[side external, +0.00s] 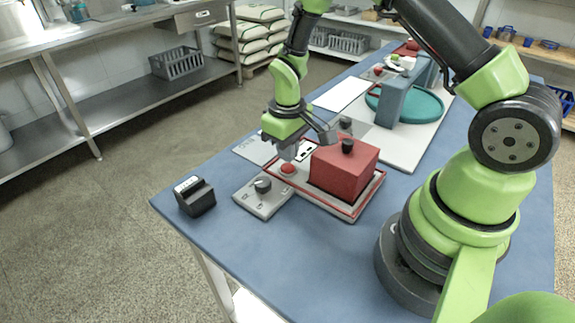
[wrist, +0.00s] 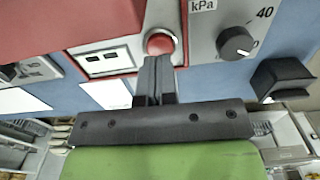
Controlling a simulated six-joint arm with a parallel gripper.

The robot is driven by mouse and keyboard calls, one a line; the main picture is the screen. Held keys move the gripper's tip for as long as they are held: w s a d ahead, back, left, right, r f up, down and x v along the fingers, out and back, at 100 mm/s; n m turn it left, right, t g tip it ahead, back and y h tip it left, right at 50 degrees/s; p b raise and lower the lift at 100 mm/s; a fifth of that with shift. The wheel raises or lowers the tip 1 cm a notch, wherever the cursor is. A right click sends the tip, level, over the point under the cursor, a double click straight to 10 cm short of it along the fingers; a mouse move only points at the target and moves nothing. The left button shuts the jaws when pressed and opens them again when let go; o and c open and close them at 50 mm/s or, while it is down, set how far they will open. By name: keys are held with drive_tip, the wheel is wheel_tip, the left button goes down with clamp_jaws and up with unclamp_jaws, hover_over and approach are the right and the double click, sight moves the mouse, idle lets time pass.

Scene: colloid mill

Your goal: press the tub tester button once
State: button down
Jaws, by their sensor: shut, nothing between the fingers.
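The red round button (side external: 288,169) sits on the grey panel of the tester, in front of the red box (side external: 345,168) with a black knob on top. In the wrist view the button (wrist: 160,44) is at the upper middle in a pale ring. My gripper (side external: 289,156) is shut and empty, pointing down over the button. In the wrist view its fingertips (wrist: 155,60) reach the near edge of the button and overlap it slightly. I cannot tell whether they touch it. The button's near edge is partly hidden by the fingers.
A black dial (side external: 262,186) marked kPa sits beside the button. A small black device (side external: 194,196) stands near the table's left corner. A blue-grey arch (side external: 402,98) and teal disc (side external: 431,108) stand farther back. Bare blue tabletop (side external: 240,238) lies in front.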

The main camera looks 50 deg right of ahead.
drive_tip(key=shift+r, duration=2.55)
drive_tip(key=shift+r, duration=1.05)
idle(2.3)
wheel_tip(320, 180, up, 13)
drive_tip(key=m+t, duration=0.2)
drive_tip(key=t, duration=0.1)
hover_over(288, 167)
drive_tip(key=s+a, duration=0.3)
drive_tip(key=s, duration=0.2)
drive_tip(key=s+a+r+m+t+y, duration=0.1)
drive_tip(key=s+r+t, duration=0.1)
drive_tip(key=s, duration=0.4)
drive_tip(key=s+a+r+m+t+y, duration=0.1)
drive_tip(key=s+a+r+t, duration=0.1)
drive_tip(key=s+r, duration=0.2)
drive_tip(key=shift+s, duration=1.05)
